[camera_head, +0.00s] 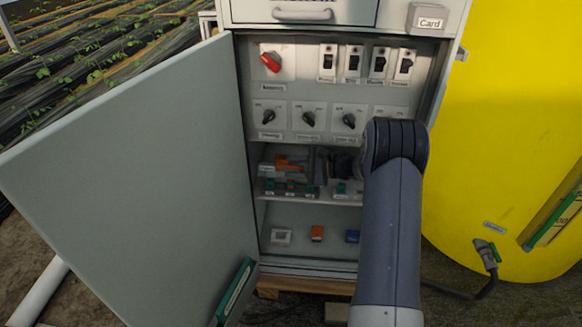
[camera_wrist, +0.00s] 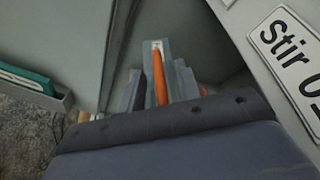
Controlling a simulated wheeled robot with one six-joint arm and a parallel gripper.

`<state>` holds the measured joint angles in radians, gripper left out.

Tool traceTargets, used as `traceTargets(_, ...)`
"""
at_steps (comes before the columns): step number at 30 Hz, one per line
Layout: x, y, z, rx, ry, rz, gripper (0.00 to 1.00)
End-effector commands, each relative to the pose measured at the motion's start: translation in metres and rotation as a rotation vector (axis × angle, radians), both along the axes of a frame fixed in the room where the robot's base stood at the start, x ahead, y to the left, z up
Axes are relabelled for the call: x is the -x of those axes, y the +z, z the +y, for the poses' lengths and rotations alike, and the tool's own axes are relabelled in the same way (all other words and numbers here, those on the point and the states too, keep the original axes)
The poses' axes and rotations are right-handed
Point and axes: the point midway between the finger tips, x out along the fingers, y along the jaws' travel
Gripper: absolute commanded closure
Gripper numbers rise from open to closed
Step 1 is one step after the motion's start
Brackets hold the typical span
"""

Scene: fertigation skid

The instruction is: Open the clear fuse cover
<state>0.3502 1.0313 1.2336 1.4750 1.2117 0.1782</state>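My gripper (camera_head: 290,163) reaches leftward into the open cabinet, just above a row of small green and red parts (camera_head: 290,188) on the middle shelf. Grey and orange pieces show at its front end, and also beyond the dark wrist edge in the wrist view (camera_wrist: 160,75). I cannot tell whether its fingers are apart or closed. The clear fuse cover cannot be made out for certain in either view. My arm hides the right part of the shelf.
The cabinet door (camera_head: 130,180) stands open at the left, with a green item (camera_head: 235,290) in its low pocket. Knobs (camera_head: 308,118) and a red switch (camera_head: 271,62) sit above my gripper. Small boxes, one orange (camera_head: 317,233), stand below. A yellow tank (camera_head: 510,120) is at the right.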

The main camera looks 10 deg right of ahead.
Motion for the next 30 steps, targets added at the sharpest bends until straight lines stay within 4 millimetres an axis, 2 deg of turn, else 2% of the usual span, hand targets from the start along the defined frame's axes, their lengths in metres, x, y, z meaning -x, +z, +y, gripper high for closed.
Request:
traceTargets(9,0.033,0.021,-0.052,0.000,-0.004,0.000,0.68)
traceTargets(15,0.047,0.028,-0.073,0.000,-0.002,-0.002,0.68)
traceTargets(26,0.050,0.029,-0.078,0.000,0.000,-0.001,0.68)
traceTargets(30,0.053,0.026,-0.074,-0.037,-0.009,0.027,0.78)
